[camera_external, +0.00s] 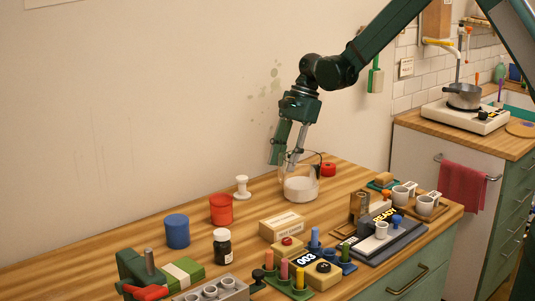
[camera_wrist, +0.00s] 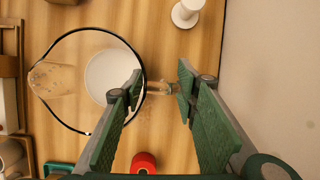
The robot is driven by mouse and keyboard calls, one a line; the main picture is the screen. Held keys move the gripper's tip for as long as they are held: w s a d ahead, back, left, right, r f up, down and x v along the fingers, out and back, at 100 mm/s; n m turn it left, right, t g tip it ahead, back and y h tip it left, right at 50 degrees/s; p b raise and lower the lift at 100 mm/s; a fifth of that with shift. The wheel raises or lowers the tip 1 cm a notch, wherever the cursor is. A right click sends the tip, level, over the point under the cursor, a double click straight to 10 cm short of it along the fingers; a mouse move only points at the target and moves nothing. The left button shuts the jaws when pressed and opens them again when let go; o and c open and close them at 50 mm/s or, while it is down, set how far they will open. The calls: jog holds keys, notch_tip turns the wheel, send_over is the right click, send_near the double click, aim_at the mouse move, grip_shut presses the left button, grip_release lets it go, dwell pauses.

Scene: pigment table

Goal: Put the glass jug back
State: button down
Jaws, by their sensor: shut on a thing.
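The glass jug (camera_external: 301,186) is clear with a dark rim and white contents low inside. It appears upright at the back of the wooden table, and I cannot tell whether its base touches the wood. In the wrist view the jug (camera_wrist: 88,80) shows from above, with its spout to the left and its handle to the right. My gripper (camera_external: 284,163) reaches down at the jug's back left side. In the wrist view my gripper (camera_wrist: 160,86) has its green fingers on either side of the handle, shut on it. The fingers partly cover the rim.
A white spool-like stand (camera_external: 242,187) and a red cup (camera_external: 221,209) are left of the jug. A small red item (camera_external: 328,169) sits close behind it on the right. A beige box (camera_external: 282,223) and a dark READY tray (camera_external: 385,238) stand in front. The wall borders the back.

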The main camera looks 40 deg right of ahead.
jog(key=shift+f, duration=0.15)
jog(key=c, duration=1.8)
grip_release()
jog(key=v, duration=1.2)
jog(key=shift+s+r, duration=0.15)
jog(key=shift+r, duration=0.15)
